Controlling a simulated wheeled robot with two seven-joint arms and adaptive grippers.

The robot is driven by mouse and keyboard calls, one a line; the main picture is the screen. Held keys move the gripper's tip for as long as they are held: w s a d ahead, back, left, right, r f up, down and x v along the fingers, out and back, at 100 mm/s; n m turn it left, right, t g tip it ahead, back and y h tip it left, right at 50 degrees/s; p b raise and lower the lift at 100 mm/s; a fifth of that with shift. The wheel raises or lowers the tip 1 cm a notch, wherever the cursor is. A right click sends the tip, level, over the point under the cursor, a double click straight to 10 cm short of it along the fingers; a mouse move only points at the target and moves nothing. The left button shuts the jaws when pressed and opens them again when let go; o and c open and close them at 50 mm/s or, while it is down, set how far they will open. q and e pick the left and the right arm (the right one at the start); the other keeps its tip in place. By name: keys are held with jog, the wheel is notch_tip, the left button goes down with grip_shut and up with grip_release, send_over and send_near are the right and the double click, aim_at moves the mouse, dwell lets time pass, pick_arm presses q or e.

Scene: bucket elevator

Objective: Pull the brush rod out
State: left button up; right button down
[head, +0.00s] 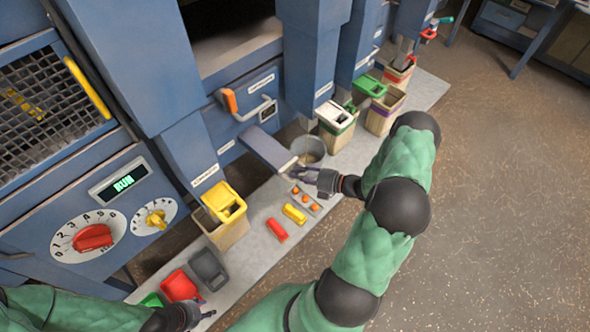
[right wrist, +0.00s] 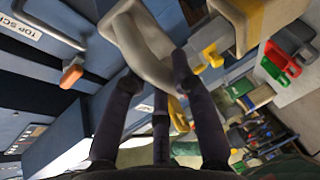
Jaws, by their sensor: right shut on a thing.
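A flat grey bar (head: 268,149) sticks out from the blue machine above the walkway. Its pale end lies at the fingers of my right gripper (head: 300,173). In the right wrist view the fingers of my right gripper (right wrist: 160,95) are shut on a pale grey curved piece (right wrist: 138,42). I cannot make out a separate brush rod; the held piece appears to be at the bar's outer end. My left gripper (head: 196,314) is low at the left, near a red bin (head: 180,286) and away from the bar. Its jaw opening is too small to read.
A metal bucket (head: 309,150) stands just beyond the right gripper. An orange-ended handle (head: 229,102) is on the machine above the bar. The floor at right is open.

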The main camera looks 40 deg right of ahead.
jog(key=shift+s+f, duration=0.15)
jog(key=c, duration=1.1)
grip_release()
jog(key=shift+o, duration=0.5)
jog(key=shift+s, duration=0.2)
jog(key=shift+w, duration=0.1)
jog(key=v, duration=1.2)
